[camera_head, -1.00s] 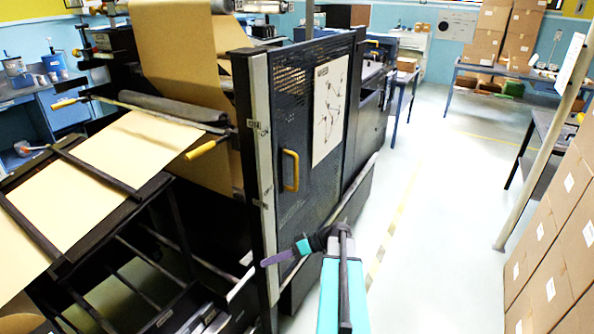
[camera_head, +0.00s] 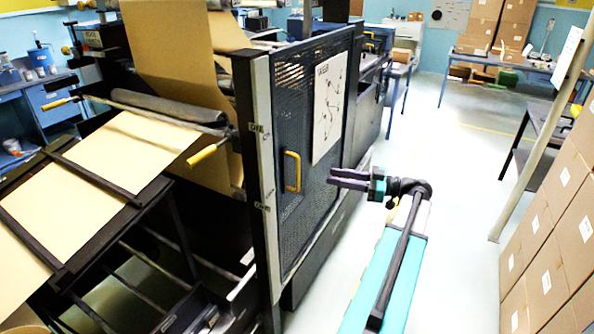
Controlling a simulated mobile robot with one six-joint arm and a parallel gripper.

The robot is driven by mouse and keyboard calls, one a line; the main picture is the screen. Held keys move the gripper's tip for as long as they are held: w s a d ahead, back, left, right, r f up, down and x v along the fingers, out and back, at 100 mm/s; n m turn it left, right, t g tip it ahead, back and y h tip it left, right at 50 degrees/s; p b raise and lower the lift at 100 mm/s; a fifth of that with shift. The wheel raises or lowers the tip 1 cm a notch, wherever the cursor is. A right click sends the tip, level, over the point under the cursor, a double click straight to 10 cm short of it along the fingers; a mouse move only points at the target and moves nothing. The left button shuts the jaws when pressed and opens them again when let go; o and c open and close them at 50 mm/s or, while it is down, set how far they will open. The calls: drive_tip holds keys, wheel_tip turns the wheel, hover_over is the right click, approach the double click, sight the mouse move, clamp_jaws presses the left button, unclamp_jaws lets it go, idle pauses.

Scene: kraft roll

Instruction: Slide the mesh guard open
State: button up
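The mesh guard (camera_head: 318,190) is a dark perforated panel on the near side of the machine. It stands upright in its frame, beside a pale vertical post (camera_head: 263,150), and covers the machine's side there. Its yellow handle (camera_head: 292,171) is a vertical bar near the panel's left edge. My gripper (camera_head: 334,179) is to the right of the handle, in front of the panel's right part, with its fingers pointing left. Two dark fingers show with a gap between them and nothing in it. It is apart from the handle.
A paper sheet with drawings (camera_head: 328,107) is fixed on the guard. A brown paper web (camera_head: 190,60) runs through the machine at left. Stacked cartons (camera_head: 545,235) and a slanted pale post (camera_head: 535,130) stand at right. The floor (camera_head: 455,180) between is clear.

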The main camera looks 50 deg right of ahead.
drive_tip(key=shift+s+d, duration=0.1)
drive_tip(key=shift+s, duration=0.05)
drive_tip(key=p, duration=0.5)
hover_over(298, 188)
drive_tip(key=shift+d, duration=0.25)
drive_tip(key=shift+c, duration=0.3)
clamp_jaws()
